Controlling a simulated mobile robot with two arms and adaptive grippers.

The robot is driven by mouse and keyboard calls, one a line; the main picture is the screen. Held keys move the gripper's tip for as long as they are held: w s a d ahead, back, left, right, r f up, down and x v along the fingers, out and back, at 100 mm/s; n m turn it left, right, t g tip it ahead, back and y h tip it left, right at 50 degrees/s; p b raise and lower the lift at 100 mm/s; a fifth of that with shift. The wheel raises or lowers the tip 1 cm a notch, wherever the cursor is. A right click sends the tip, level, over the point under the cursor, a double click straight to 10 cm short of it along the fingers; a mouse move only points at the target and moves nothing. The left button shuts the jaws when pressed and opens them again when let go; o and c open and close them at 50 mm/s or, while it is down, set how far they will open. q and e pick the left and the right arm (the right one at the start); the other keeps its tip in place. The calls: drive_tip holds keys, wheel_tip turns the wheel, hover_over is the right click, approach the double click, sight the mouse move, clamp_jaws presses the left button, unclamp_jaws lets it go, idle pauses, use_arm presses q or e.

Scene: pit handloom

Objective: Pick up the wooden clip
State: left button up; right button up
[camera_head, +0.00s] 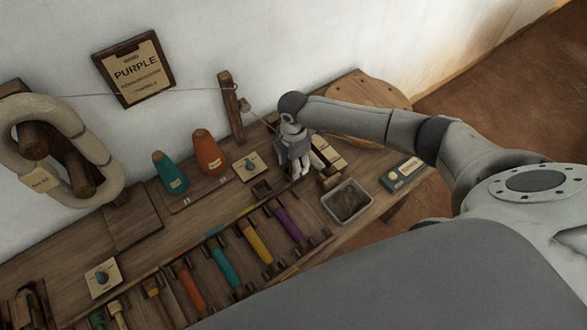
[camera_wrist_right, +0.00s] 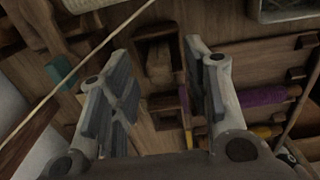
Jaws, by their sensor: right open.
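My right gripper (camera_head: 300,172) points down over the back of the bench, left of the metal tray. In the wrist view the right gripper (camera_wrist_right: 160,98) has its two fingers wide apart with nothing between the pads. A small brown wooden piece, which looks like the wooden clip (camera_wrist_right: 158,62), lies in a dark wooden holder (camera_wrist_right: 166,103) beyond the fingertips. It appears between the two fingers in the picture, not touching them. In the head view the holder (camera_head: 262,188) shows just left of the gripper; I cannot make out the clip there. My left gripper is not in view.
A metal tray (camera_head: 345,216) and a grey box (camera_head: 402,176) stand right of the gripper. A rack holds several coloured bobbins, including a purple one (camera_head: 287,222). Orange (camera_head: 209,155) and teal (camera_head: 169,174) cones stand left. A thread runs to a wooden post (camera_head: 231,108).

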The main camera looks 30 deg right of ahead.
drive_tip(key=c, duration=0.9)
drive_tip(key=shift+o, duration=0.2)
drive_tip(key=shift+r, duration=0.1)
